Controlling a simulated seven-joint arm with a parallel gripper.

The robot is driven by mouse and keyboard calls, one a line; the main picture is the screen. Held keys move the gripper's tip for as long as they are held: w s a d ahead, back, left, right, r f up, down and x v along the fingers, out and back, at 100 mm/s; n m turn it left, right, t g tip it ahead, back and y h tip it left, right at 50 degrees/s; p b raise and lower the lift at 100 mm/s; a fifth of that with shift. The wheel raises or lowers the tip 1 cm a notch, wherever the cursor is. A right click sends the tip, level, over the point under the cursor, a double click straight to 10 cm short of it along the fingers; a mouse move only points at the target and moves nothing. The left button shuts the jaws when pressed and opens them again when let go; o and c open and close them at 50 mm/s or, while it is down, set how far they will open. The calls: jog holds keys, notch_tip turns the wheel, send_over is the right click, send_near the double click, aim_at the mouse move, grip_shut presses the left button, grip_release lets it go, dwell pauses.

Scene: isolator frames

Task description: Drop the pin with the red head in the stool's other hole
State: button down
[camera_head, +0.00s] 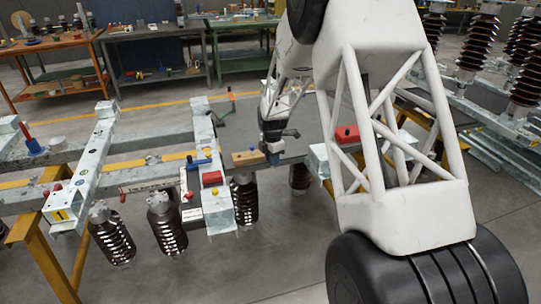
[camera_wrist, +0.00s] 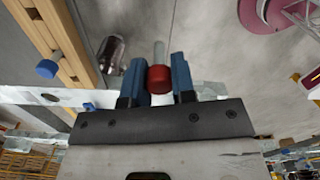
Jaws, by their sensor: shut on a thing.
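In the wrist view the pin with the red head (camera_wrist: 159,79) sits between the blue fingers of my gripper (camera_wrist: 158,66). The gripper is shut on it by the head, and its pale shank points away from the palm. In the head view my gripper (camera_head: 273,147) is beside a wooden block (camera_head: 247,158), and the pin cannot be made out there. A pale plate with a dark round hole (camera_wrist: 50,97) shows left of the fingers in the wrist view. I cannot tell for certain which part is the stool, or see its other hole clearly.
A blue-headed piece (camera_wrist: 47,69) is by the wooden bar (camera_wrist: 62,30) in the wrist view. Dark ribbed insulators (camera_head: 168,232) hang below the frame. Workbenches (camera_head: 155,75) stand behind.

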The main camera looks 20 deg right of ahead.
jog(key=shift+s, duration=0.35)
jog(key=shift+a+r, duration=0.1)
jog(key=shift+a, duration=0.05)
dwell(0.4)
jog(key=s+a+r, duration=0.3)
jog(key=s+a, duration=0.3)
jog(key=a, duration=0.5)
jog(key=s+a+r, duration=0.4)
jog(key=s+a, duration=0.3)
jog(key=a, duration=0.5)
jog(key=shift+s+r, duration=0.2)
jog(key=shift+r, duration=0.1)
jog(key=shift+a, duration=0.1)
jog(key=shift+f, duration=0.2)
jog(key=shift+f, duration=2.65)
